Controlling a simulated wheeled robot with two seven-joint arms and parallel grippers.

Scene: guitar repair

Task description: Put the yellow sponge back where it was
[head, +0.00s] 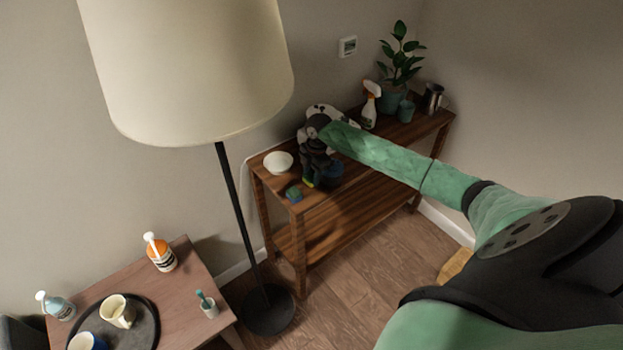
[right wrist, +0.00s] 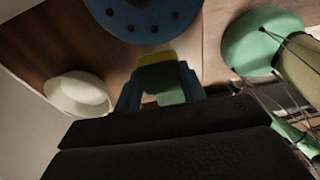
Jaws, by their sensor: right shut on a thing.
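The yellow sponge (head: 308,183), with a green side, is between the fingers of my right gripper (head: 314,172) over the left end of the wooden shelf table. In the right wrist view the yellow and green sponge (right wrist: 160,76) sits between the two blue-grey fingers of my right gripper (right wrist: 161,88), which is shut on it. Whether the sponge touches the tabletop is hard to tell. My left gripper is not in view.
A spray bottle (head: 370,106) stands further right. A floor lamp (head: 236,205) stands left.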

